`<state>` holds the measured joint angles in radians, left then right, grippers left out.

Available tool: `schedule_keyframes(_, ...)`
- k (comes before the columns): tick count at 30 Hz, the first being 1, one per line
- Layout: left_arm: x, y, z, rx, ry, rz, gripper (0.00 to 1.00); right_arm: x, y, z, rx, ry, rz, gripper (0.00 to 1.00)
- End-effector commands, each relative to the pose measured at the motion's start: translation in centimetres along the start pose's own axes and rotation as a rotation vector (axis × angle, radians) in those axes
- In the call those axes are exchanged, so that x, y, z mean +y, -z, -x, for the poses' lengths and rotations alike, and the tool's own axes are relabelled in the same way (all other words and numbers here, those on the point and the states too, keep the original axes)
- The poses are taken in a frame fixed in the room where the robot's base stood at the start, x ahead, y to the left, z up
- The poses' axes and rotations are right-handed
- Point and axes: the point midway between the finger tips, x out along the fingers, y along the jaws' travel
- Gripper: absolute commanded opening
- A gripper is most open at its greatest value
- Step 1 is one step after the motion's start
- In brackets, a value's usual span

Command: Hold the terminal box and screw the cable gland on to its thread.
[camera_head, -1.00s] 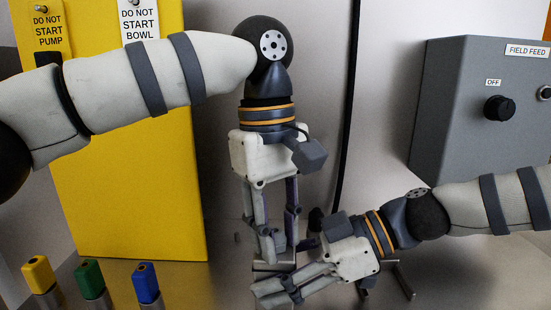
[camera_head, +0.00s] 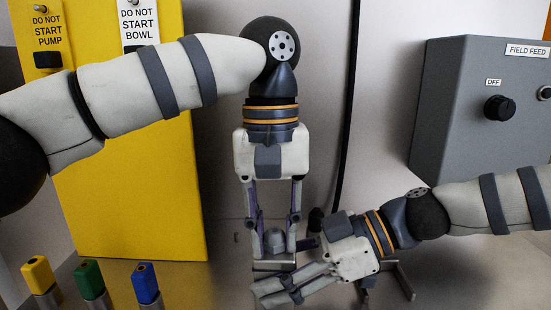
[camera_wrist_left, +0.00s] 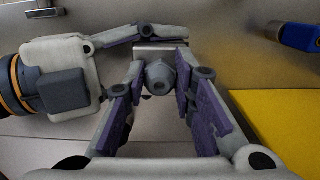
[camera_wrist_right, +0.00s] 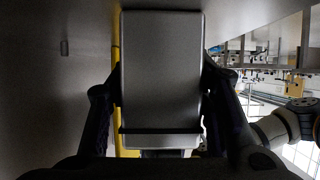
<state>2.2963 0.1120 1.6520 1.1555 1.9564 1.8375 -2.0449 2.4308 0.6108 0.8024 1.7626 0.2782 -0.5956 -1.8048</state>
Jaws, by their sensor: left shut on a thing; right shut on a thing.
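The terminal box (camera_head: 272,266) is a small grey metal block low in the middle of the head view. It fills the middle of the right wrist view (camera_wrist_right: 160,70), with a dark band near its lower end. My right gripper (camera_head: 277,283) is shut on it from both sides. The cable gland (camera_head: 274,240) is a grey faceted, domed piece directly above the box. In the left wrist view the gland (camera_wrist_left: 160,76) sits between the fingers of my left gripper (camera_wrist_left: 163,70), shut on it, against the box. The thread is hidden, so I cannot tell how far the gland is on.
A yellow cabinet (camera_head: 140,190) stands behind on the left. Yellow (camera_head: 38,275), green (camera_head: 89,279) and blue (camera_head: 146,283) pegs stand at the front left. A grey control box (camera_head: 455,130) with a knob is on the right. A dark metal bracket (camera_head: 402,280) lies beside my right gripper.

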Motion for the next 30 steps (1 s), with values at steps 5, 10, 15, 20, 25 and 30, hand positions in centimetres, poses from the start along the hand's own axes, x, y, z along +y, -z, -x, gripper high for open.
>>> schedule_keyframes(5, -0.23, 0.23, -1.22, -0.015, 0.013, 0.001, 0.0, -0.3, 0.08, -0.23, 0.007, 0.014, 0.002, 0.0)
schedule_keyframes(10, -0.32, 0.23, -1.26, -0.021, 0.032, -0.223, 0.0, -0.29, 0.06, -0.22, 0.007, 0.013, 0.002, 0.0)
schedule_keyframes(15, -0.39, 0.19, -1.27, -0.023, 0.039, -0.277, 0.0, -0.28, 0.04, -0.22, 0.006, 0.013, 0.003, 0.0)
schedule_keyframes(20, -0.38, 0.16, -1.27, -0.024, 0.038, -0.277, 0.46, -0.27, 0.01, -0.21, 0.006, 0.013, 0.002, 0.0)
schedule_keyframes(25, -0.36, 0.15, -1.18, -0.023, 0.038, -0.275, 0.49, -0.23, -0.03, -0.21, 0.005, 0.011, 0.0, 0.0)
schedule_keyframes(30, -0.35, 0.15, -0.97, -0.019, 0.036, -0.273, 0.49, -0.19, -0.1, -0.18, 0.002, 0.009, -0.001, 0.0)
